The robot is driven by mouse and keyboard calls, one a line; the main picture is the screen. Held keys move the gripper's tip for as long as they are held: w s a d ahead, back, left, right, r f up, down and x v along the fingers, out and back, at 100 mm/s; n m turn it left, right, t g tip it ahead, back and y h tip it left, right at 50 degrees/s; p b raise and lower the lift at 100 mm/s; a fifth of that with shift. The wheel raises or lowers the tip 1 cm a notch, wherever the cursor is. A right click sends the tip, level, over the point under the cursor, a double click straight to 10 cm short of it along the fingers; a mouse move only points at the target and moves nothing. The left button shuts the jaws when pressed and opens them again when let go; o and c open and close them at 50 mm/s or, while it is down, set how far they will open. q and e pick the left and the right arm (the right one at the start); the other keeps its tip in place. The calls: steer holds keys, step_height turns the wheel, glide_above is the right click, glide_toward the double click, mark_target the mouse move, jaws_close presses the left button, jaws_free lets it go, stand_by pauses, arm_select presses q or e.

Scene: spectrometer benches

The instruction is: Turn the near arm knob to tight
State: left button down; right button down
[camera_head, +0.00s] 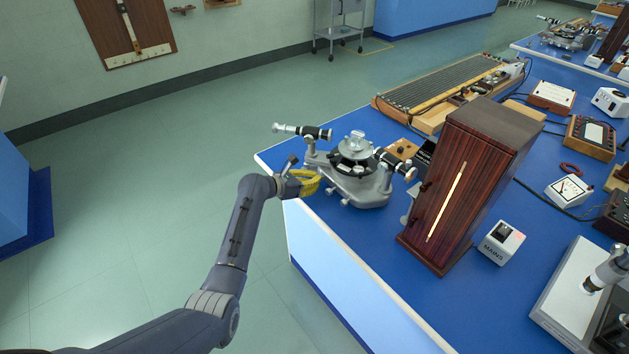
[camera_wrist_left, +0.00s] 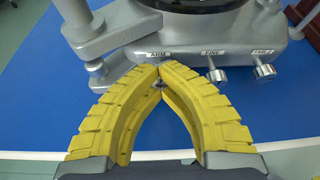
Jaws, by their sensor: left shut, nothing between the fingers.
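The grey spectrometer (camera_head: 357,183) stands on the near left corner of the blue bench. In the left wrist view its base (camera_wrist_left: 200,57) carries labels reading ARM (camera_wrist_left: 159,54), FINE and TABLE. Metal knobs show under FINE (camera_wrist_left: 217,76) and TABLE (camera_wrist_left: 265,71). Under ARM, my fingertips cover most of the spot; a small metal bit (camera_wrist_left: 158,85) shows between the fingers, and I cannot tell its setting. My left gripper (camera_head: 312,181) has yellow ribbed fingers, which also show in the left wrist view (camera_wrist_left: 160,70). They are shut, tips together, close in front of the base, with nothing held.
A tall dark wooden box (camera_head: 470,185) stands right of the spectrometer. A white MAINS box (camera_head: 501,243) is beside it, and a long slatted wooden instrument (camera_head: 450,90) lies behind. The bench's near left edge is close under my gripper. Open floor lies to the left.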

arm_select(q)
steer(key=shift+s+d+m+t+y, duration=0.1)
steer(key=shift+m+t+y, duration=0.4)
steer(key=shift+m, duration=0.5)
steer(key=shift+d+m+t+y, duration=0.1)
steer(key=shift+m+t+y, duration=0.4)
steer(key=shift+m, duration=0.5)
steer(key=c, duration=2.1)
jaws_free()
steer(key=shift+c, duration=0.2)
steer(key=o, duration=0.9)
steer(key=shift+a, duration=0.1)
